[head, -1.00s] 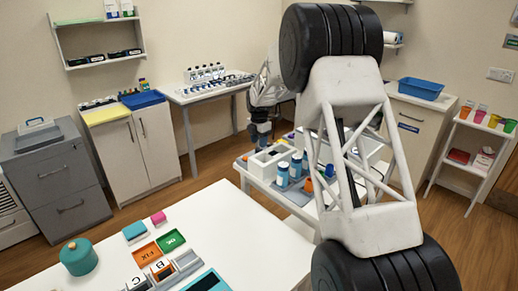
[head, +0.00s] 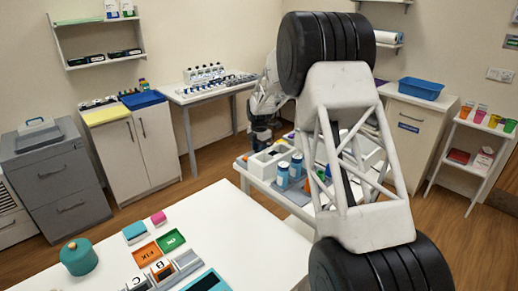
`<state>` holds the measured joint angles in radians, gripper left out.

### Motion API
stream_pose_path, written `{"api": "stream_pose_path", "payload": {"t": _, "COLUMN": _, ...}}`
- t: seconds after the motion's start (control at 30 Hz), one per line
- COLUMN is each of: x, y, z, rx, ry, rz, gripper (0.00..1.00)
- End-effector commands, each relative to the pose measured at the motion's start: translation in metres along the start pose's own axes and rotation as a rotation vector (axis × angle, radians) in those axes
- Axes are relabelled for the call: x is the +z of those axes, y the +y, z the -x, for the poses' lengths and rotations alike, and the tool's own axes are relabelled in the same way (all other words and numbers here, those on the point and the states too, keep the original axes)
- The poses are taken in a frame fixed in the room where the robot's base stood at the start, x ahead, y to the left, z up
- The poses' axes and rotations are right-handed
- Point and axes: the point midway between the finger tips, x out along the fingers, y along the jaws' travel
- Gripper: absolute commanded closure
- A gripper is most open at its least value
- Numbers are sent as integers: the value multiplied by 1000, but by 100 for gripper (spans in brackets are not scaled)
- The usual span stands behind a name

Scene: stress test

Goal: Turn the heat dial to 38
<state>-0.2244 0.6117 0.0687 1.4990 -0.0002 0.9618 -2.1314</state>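No heat dial or number 38 can be made out in the head view. My large white and black arm links cover much of the right half, including part of the far white table (head: 262,184). My gripper (head: 262,139) is small and dark at the end of my arm, above the back left part of that table. Its fingers are too small and dark to tell whether they are open or shut, or whether they touch anything.
Blue-capped bottles (head: 283,175) and a white box with compartments (head: 262,163) stand on the far table near my gripper. The near white table (head: 235,235) holds a teal pot (head: 79,257) and coloured trays (head: 171,240); its middle is clear.

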Motion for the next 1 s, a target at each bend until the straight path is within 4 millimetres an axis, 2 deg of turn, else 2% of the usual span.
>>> {"api": "stream_pose_path", "payload": {"t": 0.47, "x": 0, "y": 0, "z": 0, "rx": -1, "ry": 0, "rz": -102, "gripper": 90}}
{"api": "stream_pose_path", "payload": {"t": 1.0, "x": 0, "y": 0, "z": 1, "rx": 0, "ry": 0, "rz": -545, "gripper": 90}}
